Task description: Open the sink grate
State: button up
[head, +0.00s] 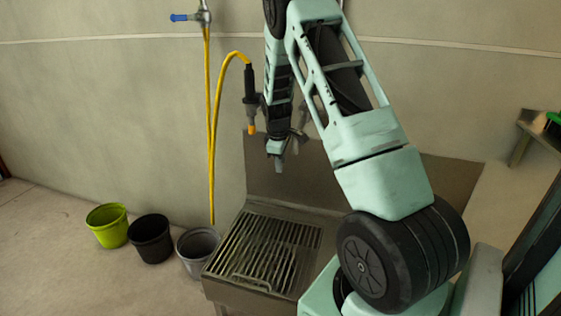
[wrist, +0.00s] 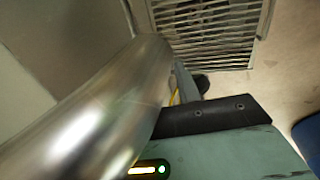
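The sink grate (head: 262,252) is a dark slatted metal grid lying flat over the sink (head: 237,290), with a loop handle (head: 252,281) at its front edge. In the wrist view part of the grate (wrist: 205,30) shows at the top. My gripper (head: 279,164) hangs above the back of the sink, in front of the backsplash and well clear of the grate. Its fingers are too small there to tell whether they are open. In the wrist view a blurred shiny metal cylinder (wrist: 100,105) passes very close to the camera and covers much of the left side.
A hose sprayer (head: 250,85) with a yellow hose (head: 211,130) hangs just left of my gripper. Green (head: 108,226), black (head: 151,239) and grey (head: 198,252) buckets stand left of the sink. The backsplash (head: 310,180) rises behind it. Open floor lies at lower left.

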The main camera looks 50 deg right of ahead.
jog(key=p+v, duration=0.3)
jog(key=v, duration=1.4)
jog(key=shift+r, duration=0.2)
